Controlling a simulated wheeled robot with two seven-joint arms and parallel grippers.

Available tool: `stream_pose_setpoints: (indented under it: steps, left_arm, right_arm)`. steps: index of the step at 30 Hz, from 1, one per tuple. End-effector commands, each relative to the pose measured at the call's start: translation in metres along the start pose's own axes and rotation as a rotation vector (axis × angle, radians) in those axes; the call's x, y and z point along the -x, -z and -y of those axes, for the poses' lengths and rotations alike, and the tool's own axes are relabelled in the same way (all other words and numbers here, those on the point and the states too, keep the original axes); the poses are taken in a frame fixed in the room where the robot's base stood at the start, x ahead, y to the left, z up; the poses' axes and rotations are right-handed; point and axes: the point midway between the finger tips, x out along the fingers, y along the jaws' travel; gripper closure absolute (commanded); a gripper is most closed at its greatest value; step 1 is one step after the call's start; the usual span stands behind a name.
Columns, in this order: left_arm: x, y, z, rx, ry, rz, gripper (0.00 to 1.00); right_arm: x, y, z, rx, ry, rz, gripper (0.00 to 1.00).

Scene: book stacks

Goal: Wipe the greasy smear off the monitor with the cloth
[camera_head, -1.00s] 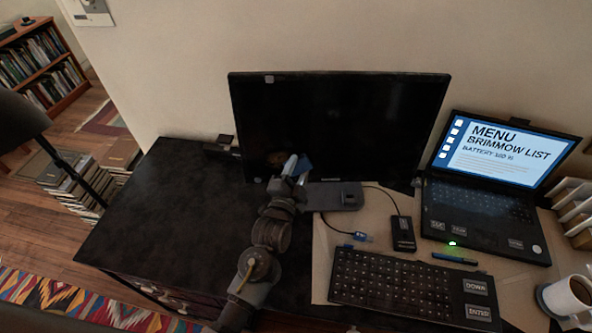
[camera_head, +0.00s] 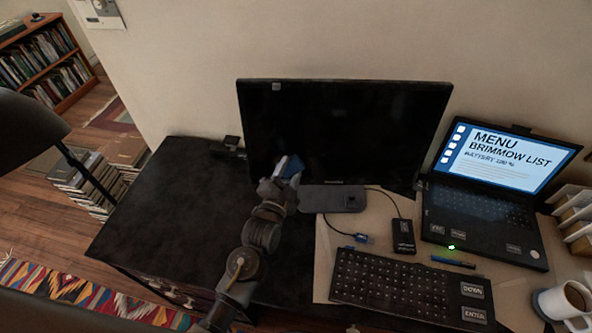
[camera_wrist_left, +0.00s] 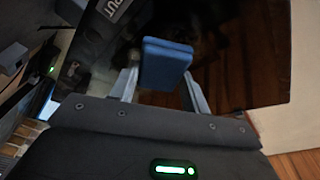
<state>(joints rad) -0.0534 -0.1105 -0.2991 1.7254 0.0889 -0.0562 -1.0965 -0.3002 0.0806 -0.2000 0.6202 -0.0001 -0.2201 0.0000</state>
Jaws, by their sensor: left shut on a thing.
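The black monitor (camera_head: 365,130) stands at the back of the dark desk, its screen dark. My left gripper (camera_head: 278,184) is at the lower left of the screen, shut on a blue folded cloth (camera_head: 289,165). In the left wrist view the cloth (camera_wrist_left: 166,62) sits between the two fingers of the left gripper (camera_wrist_left: 163,88), facing the dark, reflective screen (camera_wrist_left: 235,50). I cannot tell whether the cloth touches the glass. I cannot make out a smear now; the gripper and cloth hide part of the lower left screen. My right gripper is not in view.
A keyboard (camera_head: 398,284), a small black box (camera_head: 403,236) with cables and an open laptop (camera_head: 484,207) lie right of my left arm. A mug (camera_head: 568,300) stands at the far right. The desk's left part (camera_head: 165,220) is clear. A lamp (camera_head: 30,130) is at left.

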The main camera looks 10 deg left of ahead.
Motion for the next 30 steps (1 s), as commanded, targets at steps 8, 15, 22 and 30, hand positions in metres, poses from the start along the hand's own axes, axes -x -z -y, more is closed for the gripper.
stream_pose_setpoints:
  steps: [8,15,22,30]
  left_arm:
    - [0.003,-0.010,0.008,0.000,0.001,0.000,0.72]
    - [0.006,-0.017,0.013,-0.003,0.000,0.001,0.72]
    - [0.011,-0.033,0.025,-0.003,-0.001,0.000,0.72]
    - [0.012,-0.037,0.029,-0.001,0.000,-0.001,0.72]
  right_arm:
    - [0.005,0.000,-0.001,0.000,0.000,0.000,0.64]
    - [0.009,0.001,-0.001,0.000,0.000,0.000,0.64]
    - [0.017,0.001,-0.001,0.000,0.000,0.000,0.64]
    - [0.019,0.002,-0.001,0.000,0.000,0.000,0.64]
